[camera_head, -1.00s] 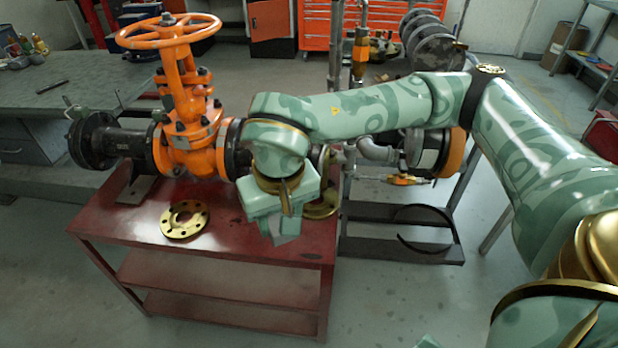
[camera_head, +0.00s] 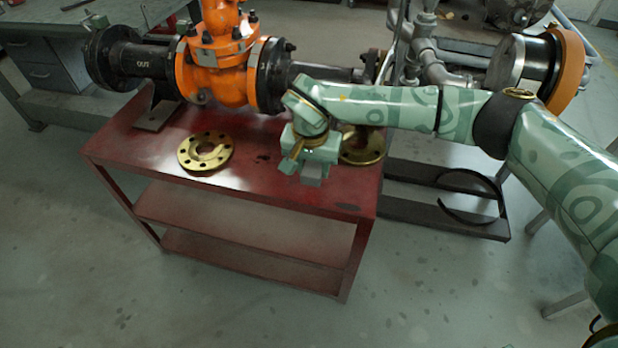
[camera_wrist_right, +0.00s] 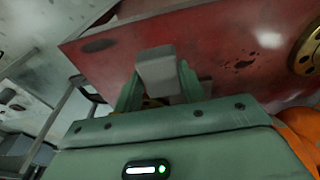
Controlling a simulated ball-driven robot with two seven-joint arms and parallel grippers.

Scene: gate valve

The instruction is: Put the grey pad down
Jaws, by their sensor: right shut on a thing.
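The grey pad (camera_head: 312,174) is a small grey block. It shows larger in the right wrist view (camera_wrist_right: 158,72), with the red table top behind it. My right gripper (camera_head: 311,168) is shut on the pad, with a green finger on each side of it in the right wrist view (camera_wrist_right: 157,88). In the head view the pad is at the lower end of the gripper, over the front right part of the red table (camera_head: 255,178). I cannot tell whether the pad touches the table top. My left gripper is not in view.
A brass flange ring (camera_head: 206,152) lies on the table left of the gripper. Another brass flange (camera_head: 362,145) is just right of it, partly behind my arm. The orange gate valve (camera_head: 219,60) with its dark pipe stands along the back. The table's front middle is clear.

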